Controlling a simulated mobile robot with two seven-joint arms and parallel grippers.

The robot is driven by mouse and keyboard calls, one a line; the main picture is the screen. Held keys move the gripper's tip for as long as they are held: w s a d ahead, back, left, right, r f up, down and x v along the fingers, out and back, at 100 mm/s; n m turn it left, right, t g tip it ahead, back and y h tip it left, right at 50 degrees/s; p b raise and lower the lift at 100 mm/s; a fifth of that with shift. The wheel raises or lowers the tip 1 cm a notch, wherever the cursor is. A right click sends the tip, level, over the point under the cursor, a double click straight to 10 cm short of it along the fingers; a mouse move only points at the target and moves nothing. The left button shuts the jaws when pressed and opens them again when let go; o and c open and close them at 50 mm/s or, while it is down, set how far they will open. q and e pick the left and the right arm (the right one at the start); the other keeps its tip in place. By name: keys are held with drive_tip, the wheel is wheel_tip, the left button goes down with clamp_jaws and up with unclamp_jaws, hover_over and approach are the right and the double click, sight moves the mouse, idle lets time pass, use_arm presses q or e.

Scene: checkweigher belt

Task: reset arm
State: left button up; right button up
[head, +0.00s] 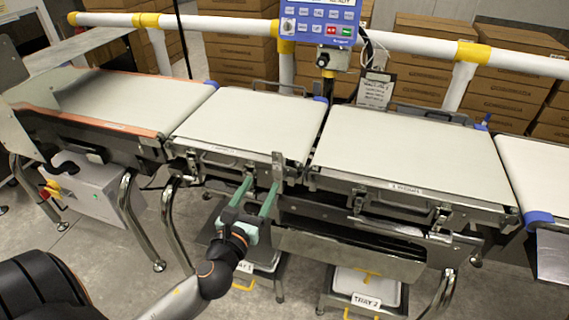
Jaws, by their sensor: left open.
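My left arm comes in from the lower left. My right gripper is not in the picture.
The checkweigher has several pale belts, including a left middle belt (252,121) and a right middle belt (409,150), all bare. A blue control panel (320,20) stands behind. Tray 2 (367,288) sits below. Cardboard boxes (507,68) are stacked behind the white rail (385,40).

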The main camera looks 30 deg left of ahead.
use_arm(q)
drive_tip(key=s+d+f+n+g+h+p, duration=0.3)
drive_tip(key=s+d+f+n, duration=0.4)
drive_tip(key=n, duration=0.8)
drive_tip(key=s+d+f+n+g+h+p, duration=0.2)
drive_tip(key=s+d+f+n+g, duration=0.3)
drive_tip(key=s+f+n, duration=0.3)
wheel_tip(320, 180, down, 4)
drive_tip(key=d+n+h, duration=0.1)
drive_tip(key=n, duration=0.7)
drive_tip(key=shift+d+f+h+p, duration=0.15)
drive_tip(key=shift+d+h+p, duration=0.25)
